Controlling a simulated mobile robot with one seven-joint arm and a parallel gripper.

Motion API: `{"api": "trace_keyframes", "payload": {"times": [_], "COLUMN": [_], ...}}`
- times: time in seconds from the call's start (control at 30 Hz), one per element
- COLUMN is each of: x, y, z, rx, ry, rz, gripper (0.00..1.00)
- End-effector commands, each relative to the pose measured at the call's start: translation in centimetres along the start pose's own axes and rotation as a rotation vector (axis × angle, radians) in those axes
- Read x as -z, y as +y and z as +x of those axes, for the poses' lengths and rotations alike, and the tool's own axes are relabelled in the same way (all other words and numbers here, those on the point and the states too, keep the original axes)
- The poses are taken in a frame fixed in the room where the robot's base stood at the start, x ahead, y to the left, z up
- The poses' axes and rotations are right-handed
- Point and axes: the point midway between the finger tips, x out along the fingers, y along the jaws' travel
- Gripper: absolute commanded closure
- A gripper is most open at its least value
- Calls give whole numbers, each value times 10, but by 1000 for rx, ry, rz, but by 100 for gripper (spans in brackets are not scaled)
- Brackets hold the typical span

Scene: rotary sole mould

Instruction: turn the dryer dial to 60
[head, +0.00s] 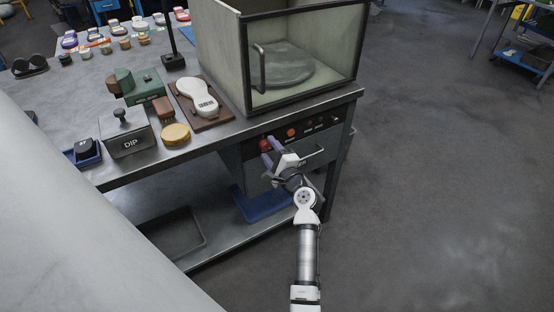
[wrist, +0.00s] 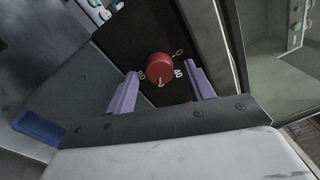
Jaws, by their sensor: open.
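The red round dial (wrist: 160,66) sits on a dark panel, with small pale numbers around it. A pale mark shows at its lower edge in the wrist view; I cannot tell for sure which number it points to. In the head view the red dial (head: 264,146) is on the front panel under the glass-fronted box, partly hidden by my gripper. My gripper (head: 268,153) is open in front of the panel. In the wrist view its purple fingers (wrist: 162,75) stand left and right of the dial, apart from it.
The glass-fronted box (head: 300,50) stands on the bench above the panel. An orange knob (head: 291,133) and small controls lie right of the dial, and a drawer handle (head: 313,156) is below. A blue tray (head: 262,207) lies on the lower shelf.

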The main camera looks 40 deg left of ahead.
Motion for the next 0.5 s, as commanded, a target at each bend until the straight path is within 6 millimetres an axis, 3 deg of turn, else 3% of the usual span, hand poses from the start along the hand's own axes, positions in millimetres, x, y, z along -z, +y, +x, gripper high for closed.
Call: {"api": "trace_keyframes", "payload": {"times": [0.17, 0.5], "x": [2, 2], "y": [2, 2], "z": [-28, -104], "rx": [1, 1], "ry": [4, 4], "rz": [1, 0], "gripper": [47, 47]}}
